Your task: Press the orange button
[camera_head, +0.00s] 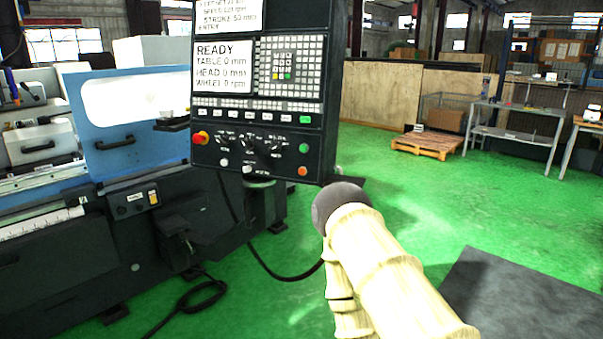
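The orange button (302,171) is a small round button at the lower right of the dark control panel (315,110). It is in plain view and nothing covers it. A green button (304,148) sits just above it. My pale, ribbed arm rises from the bottom of the picture to a dark rounded joint just below and right of the panel's lower right corner. In the picture this joint is close to the orange button, but I cannot tell the distance in depth. No gripper fingers can be made out.
The panel also has a red knob (201,138), a screen reading READY (222,66) and rows of keys. The blue and white grinder (125,150) stands at left. A cable (285,275) lies on the green floor. A wooden pallet (428,144) and metal tables (515,110) stand at back right.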

